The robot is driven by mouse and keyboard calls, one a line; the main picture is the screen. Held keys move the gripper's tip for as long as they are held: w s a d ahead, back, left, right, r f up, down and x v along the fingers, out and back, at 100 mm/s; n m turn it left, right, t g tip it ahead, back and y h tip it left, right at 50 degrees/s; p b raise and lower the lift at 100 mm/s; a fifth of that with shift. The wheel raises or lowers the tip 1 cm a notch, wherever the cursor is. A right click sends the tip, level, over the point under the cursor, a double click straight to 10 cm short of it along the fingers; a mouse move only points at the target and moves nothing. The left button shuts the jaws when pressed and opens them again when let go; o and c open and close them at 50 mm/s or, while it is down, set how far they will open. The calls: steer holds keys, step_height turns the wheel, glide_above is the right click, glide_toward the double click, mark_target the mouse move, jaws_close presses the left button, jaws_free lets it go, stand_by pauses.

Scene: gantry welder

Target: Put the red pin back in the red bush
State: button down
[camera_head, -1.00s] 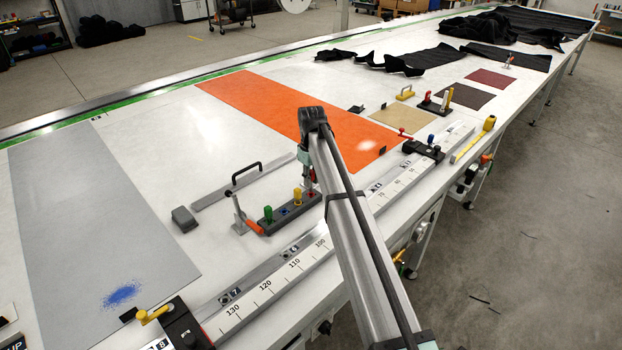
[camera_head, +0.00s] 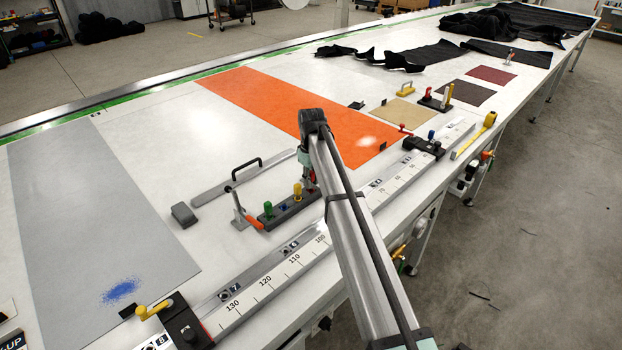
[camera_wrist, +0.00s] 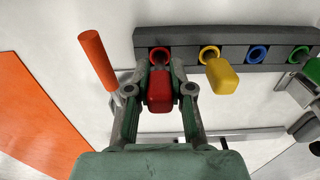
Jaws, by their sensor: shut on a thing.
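The red pin (camera_wrist: 158,92), with a blocky red head, is between the fingers of my gripper (camera_wrist: 160,88), which is shut on it. The red bush (camera_wrist: 160,56) is a red ring at the left end of a dark grey block (camera_wrist: 232,66), right by the pin's upper end in the wrist view. I cannot tell how deep the pin sits in it.
A yellow pin (camera_wrist: 222,76) stands beside the red one, then an empty-looking blue bush (camera_wrist: 257,54) and a green pin (camera_wrist: 306,68). An orange-handled clamp (camera_head: 247,218) stands close by. A ruler rail (camera_head: 270,273) runs along the table's front edge.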

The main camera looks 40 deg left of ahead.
steer(key=shift+f, duration=0.9)
steer(key=c, duration=1)
jaws_free()
steer(key=shift+o, duration=0.2)
